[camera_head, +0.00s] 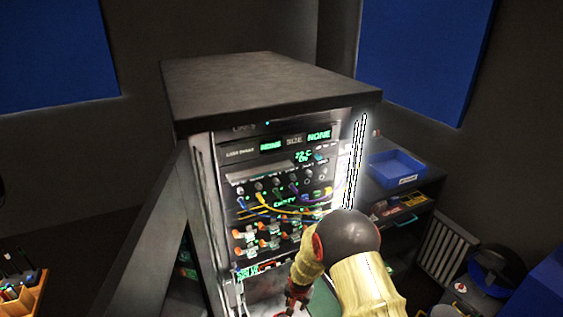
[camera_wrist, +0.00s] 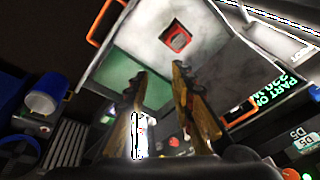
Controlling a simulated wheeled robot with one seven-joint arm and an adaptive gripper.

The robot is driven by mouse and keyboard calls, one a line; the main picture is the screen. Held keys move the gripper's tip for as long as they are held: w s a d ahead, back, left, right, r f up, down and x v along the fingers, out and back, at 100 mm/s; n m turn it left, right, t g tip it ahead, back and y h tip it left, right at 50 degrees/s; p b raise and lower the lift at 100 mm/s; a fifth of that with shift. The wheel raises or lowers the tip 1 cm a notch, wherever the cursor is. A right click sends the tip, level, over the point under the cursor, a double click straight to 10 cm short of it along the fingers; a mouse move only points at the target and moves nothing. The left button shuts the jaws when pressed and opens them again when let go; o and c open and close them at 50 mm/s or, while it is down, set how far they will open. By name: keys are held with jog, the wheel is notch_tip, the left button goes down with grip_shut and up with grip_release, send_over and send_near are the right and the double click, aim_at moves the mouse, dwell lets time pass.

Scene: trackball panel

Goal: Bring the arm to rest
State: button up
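My arm reaches in from the lower right in the head view, in front of the lit rack (camera_head: 205,190). My gripper (camera_head: 296,300) is at the bottom edge there, mostly cut off and hidden by the arm. In the wrist view, the two fingers of my gripper (camera_wrist: 160,72) stand apart with nothing between them. Beyond them is a pale metal surface (camera_wrist: 215,75) with a green area (camera_wrist: 128,62) and a red square (camera_wrist: 177,39). I cannot tell whether the fingers touch anything.
The rack front carries coloured cables (camera_head: 285,200) and orange-tipped switches (camera_head: 270,235). An orange handle (camera_wrist: 103,22) shows near the fingers. A wooden organiser (camera_head: 25,297) is at lower left.

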jog(key=s+d+r+n+t+b, duration=0.1)
jog(key=s+d+r, duration=0.3)
jog(key=s+r, duration=0.7)
jog(key=s+d+r+n+t+b, duration=0.1)
jog(key=s+d+r, duration=0.4)
jog(key=s+r, duration=0.6)
jog(key=s+d+r+n+b, duration=0.2)
jog(key=s+r, duration=1)
jog(key=r, duration=0.6)
jog(key=shift+d+r+t+b, duration=0.4)
jog(key=shift+d+b, duration=0.2)
jog(key=shift+d, duration=0.6)
